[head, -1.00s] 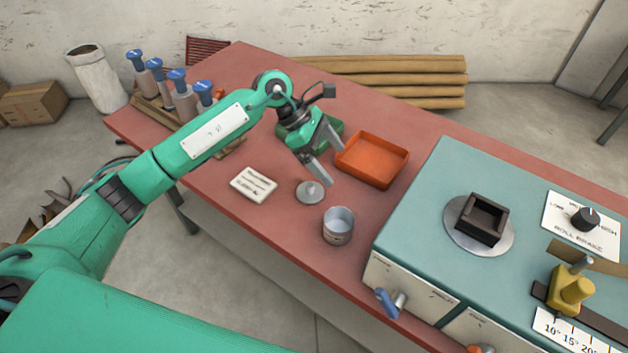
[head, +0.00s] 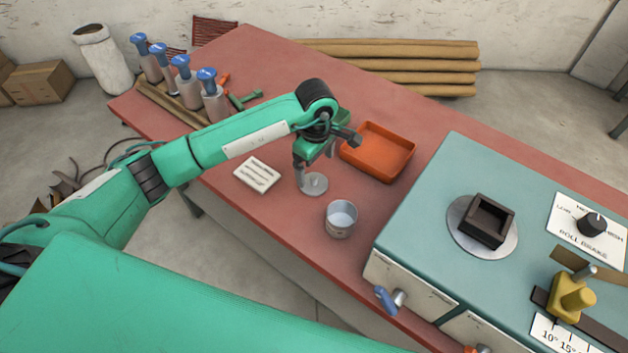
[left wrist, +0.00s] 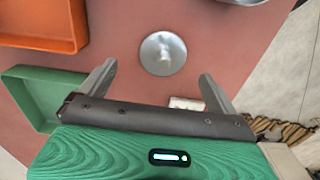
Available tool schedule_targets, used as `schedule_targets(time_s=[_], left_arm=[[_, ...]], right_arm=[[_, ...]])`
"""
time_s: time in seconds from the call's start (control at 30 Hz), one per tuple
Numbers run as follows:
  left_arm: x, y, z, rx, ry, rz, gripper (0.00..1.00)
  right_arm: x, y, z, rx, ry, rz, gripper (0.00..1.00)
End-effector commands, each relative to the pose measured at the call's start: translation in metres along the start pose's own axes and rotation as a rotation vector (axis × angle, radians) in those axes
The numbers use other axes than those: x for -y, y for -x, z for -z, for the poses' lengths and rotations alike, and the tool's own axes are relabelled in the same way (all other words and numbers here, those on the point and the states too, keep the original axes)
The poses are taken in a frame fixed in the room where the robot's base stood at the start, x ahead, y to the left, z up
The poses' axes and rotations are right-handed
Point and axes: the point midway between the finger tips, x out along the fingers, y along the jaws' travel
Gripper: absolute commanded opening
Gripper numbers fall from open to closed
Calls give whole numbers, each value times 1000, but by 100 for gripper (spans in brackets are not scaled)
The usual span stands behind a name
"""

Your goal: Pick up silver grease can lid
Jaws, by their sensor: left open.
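The silver grease can lid (head: 315,185) is a round disc with a small knob, lying flat on the red table. It also shows in the left wrist view (left wrist: 162,54), ahead of the fingertips and between their lines. My left gripper (head: 316,172) is just above and beside the lid, pointing down. In the left wrist view its two fingers (left wrist: 158,76) are spread apart with nothing between them. The open grey grease can (head: 341,219) stands just to the right of the lid. My right gripper is not in view.
An orange tray (head: 377,152) lies behind the lid, and a green tray (left wrist: 45,92) lies beside it. A white card (head: 257,174) is left of the lid. The teal machine (head: 430,235) stands at the right. Several blue-topped bottles (head: 187,84) stand at the back left.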

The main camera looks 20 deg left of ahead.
Motion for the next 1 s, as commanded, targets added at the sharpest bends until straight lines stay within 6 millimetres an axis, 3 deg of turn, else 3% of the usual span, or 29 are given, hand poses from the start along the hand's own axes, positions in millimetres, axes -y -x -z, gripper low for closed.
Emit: schedule_targets(time_s=[0.17, 0.4, 0.73, 0.77, 1.0], left_arm=[[3, -12, 0, 2, 1, 4, 95], [6, -44, 1, 3, 2, 3, 95], [5, -54, 1, 1, 0, 0, 95], [5, -54, 1, 1, 0, 0, 93], [5, -53, 1, 1, 0, 0, 46]], right_arm=[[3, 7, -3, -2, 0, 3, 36], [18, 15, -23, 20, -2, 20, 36], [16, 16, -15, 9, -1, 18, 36], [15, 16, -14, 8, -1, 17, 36], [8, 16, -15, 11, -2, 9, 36]])
